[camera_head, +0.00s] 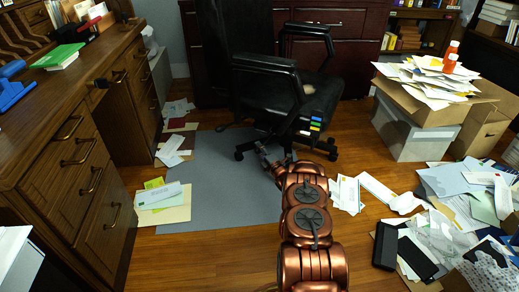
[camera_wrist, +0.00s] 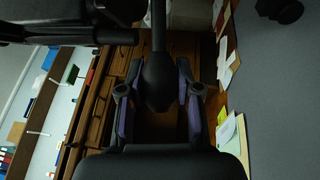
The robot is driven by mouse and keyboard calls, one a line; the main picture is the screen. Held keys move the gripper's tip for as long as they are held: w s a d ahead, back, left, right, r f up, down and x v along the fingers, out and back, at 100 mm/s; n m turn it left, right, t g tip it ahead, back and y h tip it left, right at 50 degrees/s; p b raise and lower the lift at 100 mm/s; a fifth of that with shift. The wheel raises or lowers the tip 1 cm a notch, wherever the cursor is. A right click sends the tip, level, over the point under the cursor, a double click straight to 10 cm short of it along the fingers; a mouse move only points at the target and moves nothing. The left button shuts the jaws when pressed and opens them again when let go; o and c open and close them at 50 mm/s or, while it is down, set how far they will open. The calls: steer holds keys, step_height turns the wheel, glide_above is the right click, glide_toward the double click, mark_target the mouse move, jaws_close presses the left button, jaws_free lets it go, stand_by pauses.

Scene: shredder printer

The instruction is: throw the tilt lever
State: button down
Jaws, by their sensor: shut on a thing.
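The tilt lever (camera_wrist: 158,78) shows in the wrist view as a dark rod with a bulb-shaped end. My gripper (camera_wrist: 159,103) has its purple-padded fingers on both sides of this bulb and is shut on it. The lever belongs to the black office chair (camera_head: 270,86), which stands in the middle of the head view. There, my gripper (camera_head: 265,153) is low beneath the chair seat, near its base. The held lever end is too small and dark to make out in the head view.
A wooden desk (camera_head: 75,130) stands at the left. Papers (camera_head: 160,196) lie on the grey mat (camera_head: 215,190) and floor. At the right are a box (camera_head: 410,137) piled with papers and more scattered papers. A dark red cabinet (camera_head: 345,50) stands behind the chair.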

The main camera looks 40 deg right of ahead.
steer(key=c, duration=1.1)
jaws_free()
steer(key=shift+a+f, duration=0.1)
steer(key=shift+f, duration=0.3)
steer(key=o, duration=0.3)
steer(key=shift+r, duration=0.1)
steer(key=shift+o, duration=0.2)
steer(key=shift+s, duration=0.1)
steer(key=s+f, duration=0.1)
steer(key=s, duration=1.1)
steer(key=shift+a+f, duration=0.25)
steer(key=shift+w, duration=0.1)
